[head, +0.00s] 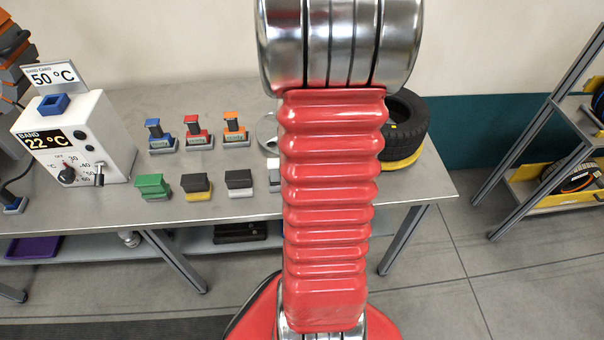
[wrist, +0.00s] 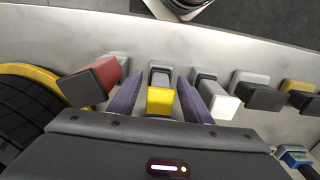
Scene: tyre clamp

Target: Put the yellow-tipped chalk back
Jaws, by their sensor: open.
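In the wrist view, the yellow-tipped chalk (wrist: 160,102) shows its bright yellow end toward me. Behind that end is a grey and dark holder-like part (wrist: 160,72). My gripper (wrist: 160,88) is open, with one purple finger on each side of the yellow piece. Small gaps seem to show on both sides; I cannot tell for certain whether either finger touches it. In the head view, my red arm hides the gripper and this chalk.
A tyre (wrist: 25,110) lies at the far left. In the head view, a temperature box (head: 75,140) and several coloured blocks stand on the bench (head: 110,205).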

